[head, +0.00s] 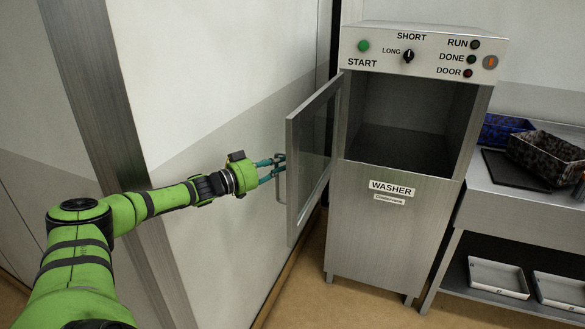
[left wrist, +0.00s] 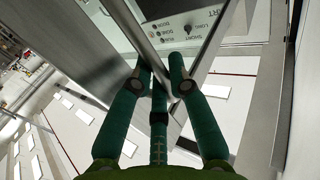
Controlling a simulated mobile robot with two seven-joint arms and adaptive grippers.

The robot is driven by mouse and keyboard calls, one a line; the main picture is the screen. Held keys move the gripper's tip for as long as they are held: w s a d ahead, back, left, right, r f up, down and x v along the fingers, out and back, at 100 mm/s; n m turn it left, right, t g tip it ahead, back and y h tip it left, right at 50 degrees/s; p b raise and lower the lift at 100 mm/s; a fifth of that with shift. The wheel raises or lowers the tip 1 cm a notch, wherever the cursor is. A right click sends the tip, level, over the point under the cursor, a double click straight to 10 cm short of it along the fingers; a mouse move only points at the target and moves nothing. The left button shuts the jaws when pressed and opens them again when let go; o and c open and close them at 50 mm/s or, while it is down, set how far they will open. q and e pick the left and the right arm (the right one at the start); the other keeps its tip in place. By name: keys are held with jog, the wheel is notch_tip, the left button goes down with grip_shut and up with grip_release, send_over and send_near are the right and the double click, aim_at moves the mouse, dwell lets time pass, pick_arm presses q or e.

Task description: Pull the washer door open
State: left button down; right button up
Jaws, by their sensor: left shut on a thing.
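The washer (head: 380,245) is a steel cabinet with a control panel on top. Its door (head: 315,150), a glass pane in a steel frame, stands swung wide open to the left, and the dark chamber (head: 415,120) is exposed. My left gripper (head: 279,164) is at the upright bar handle (head: 280,187) on the door's outer face, shut on it. In the left wrist view the green fingers (left wrist: 160,82) close around the bar, with the panel lettering seen beyond. The exact finger contact is partly hidden. My right gripper is not seen.
A wall panel (head: 210,100) stands close on the left, near the open door and my arm. A steel bench (head: 520,210) at the right holds a blue bin (head: 500,128) and a dark speckled bin (head: 550,155). White trays (head: 498,277) lie on its lower shelf.

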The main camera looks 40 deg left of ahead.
pick_arm(q)
jog(key=shift+s+a, duration=0.15)
jog(key=shift+a, duration=0.45)
jog(key=c, duration=1.2)
grip_release()
jog(key=shift+o, duration=0.2)
